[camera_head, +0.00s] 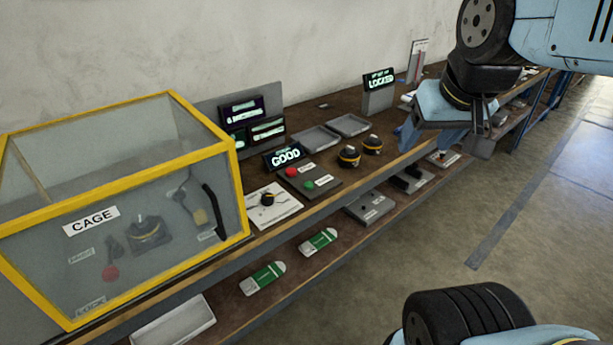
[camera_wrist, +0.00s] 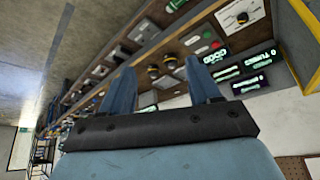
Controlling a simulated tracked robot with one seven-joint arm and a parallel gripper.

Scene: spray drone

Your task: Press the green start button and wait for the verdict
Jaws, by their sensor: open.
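The green start button (camera_head: 309,184) sits on a dark control plate on the bench, beside a red button (camera_head: 291,172). In the wrist view the green button (camera_wrist: 206,34) shows small near the top, right of centre. Behind the plate a small display (camera_head: 286,156) reads GOOD in lit letters; the wrist view also shows this display (camera_wrist: 210,57), turned over. My gripper (camera_wrist: 162,85) is open, with nothing seen between its two blue fingers. In the head view it is up and to the right of the buttons, well apart from them.
A yellow-framed clear cage (camera_head: 170,170) stands on the bench at the left. Two black-and-yellow round items (camera_head: 349,156) sit right of the buttons. Grey trays (camera_head: 314,138) lie behind. A lower shelf holds green-and-white packs (camera_head: 262,278). The floor at right is open.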

